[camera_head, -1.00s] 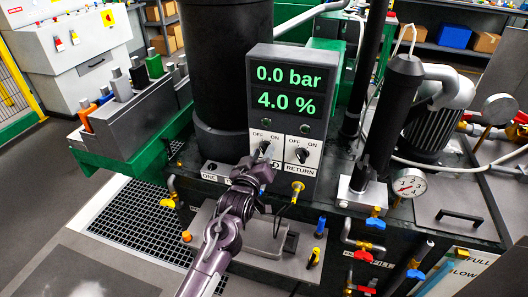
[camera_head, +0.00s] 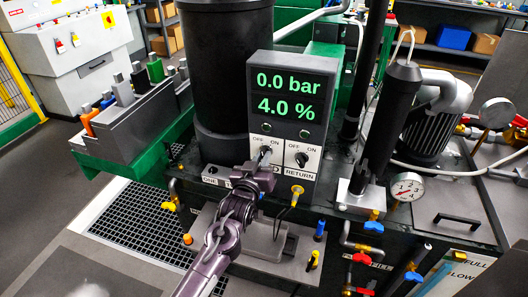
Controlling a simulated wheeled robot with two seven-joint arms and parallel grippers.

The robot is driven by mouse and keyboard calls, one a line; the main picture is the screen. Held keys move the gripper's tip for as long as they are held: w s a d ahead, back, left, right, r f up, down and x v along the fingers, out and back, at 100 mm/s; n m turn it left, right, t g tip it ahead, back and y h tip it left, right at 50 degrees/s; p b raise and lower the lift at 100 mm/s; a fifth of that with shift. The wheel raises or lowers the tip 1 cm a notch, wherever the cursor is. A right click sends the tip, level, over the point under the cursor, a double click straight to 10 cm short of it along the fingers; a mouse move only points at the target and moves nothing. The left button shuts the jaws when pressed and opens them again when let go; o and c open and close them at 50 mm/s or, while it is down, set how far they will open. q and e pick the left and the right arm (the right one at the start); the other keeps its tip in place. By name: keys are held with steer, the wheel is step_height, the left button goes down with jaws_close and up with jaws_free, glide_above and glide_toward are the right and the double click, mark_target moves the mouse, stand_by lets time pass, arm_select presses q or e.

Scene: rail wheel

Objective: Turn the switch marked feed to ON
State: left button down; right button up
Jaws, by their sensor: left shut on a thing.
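The control box (camera_head: 288,66) stands in the middle, its green display reading 0.0 bar and 4.0 %. Below are two switches marked OFF and ON. The left one is the feed switch (camera_head: 265,151); its label is mostly covered by my gripper, and its exact turn is hard to tell. The right one, marked RETURN, has a black knob (camera_head: 302,159). My left gripper (camera_head: 262,163) reaches up from below and is shut on the feed switch's knob, hiding its lower part. My right gripper is not in view.
A yellow-collared plug (camera_head: 297,191) with a black cable sits just below the return switch. A black cylinder (camera_head: 380,130) and a pressure gauge (camera_head: 407,187) stand to the right. A grey rack (camera_head: 135,112) with coloured-handled items is at left.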

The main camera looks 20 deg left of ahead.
arm_select(q)
steer(key=shift+m, duration=0.6)
steer(key=shift+f+m+p, duration=0.1)
steer(key=shift+m+p, duration=0.95)
steer(key=shift+m, duration=1.25)
